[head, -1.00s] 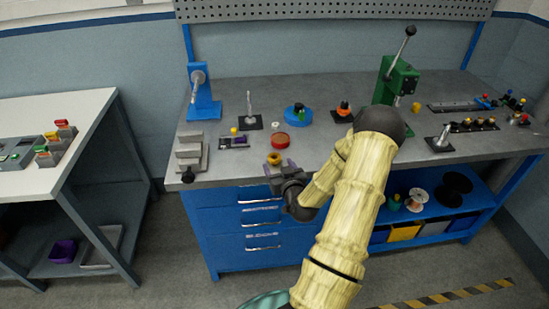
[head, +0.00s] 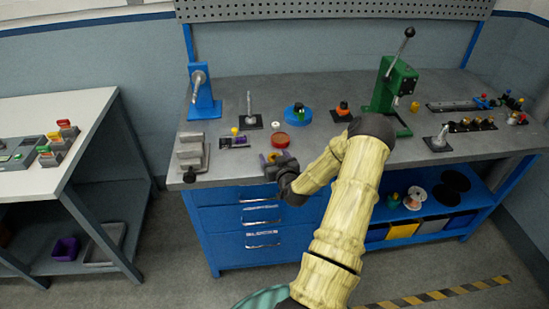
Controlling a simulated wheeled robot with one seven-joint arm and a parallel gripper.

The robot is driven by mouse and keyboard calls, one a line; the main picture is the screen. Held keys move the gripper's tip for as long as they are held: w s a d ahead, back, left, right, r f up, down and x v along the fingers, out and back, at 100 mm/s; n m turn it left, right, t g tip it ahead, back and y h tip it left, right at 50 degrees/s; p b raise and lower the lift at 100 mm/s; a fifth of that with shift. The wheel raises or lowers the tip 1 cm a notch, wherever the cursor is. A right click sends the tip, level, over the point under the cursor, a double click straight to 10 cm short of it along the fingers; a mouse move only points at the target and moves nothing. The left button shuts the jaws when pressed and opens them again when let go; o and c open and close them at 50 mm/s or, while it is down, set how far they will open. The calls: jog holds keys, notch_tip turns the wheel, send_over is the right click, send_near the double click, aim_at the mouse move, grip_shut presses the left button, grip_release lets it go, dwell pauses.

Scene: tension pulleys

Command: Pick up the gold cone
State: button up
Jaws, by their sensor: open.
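A small gold piece (head: 272,156), which looks like the gold cone, is near the front edge of the workbench, just in front of the round red dish. It is small and partly hidden by my gripper, so its exact shape is unclear.
A red dish (head: 279,140), a blue round holder (head: 298,120) and a grey stepped block (head: 190,152) are nearby. A green press (head: 390,95) stands at the back right.

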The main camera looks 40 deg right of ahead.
dwell(0.4)
jog(key=c, duration=1.1)
notch_tip(320, 180, up, 10)
jog(key=b, duration=0.1)
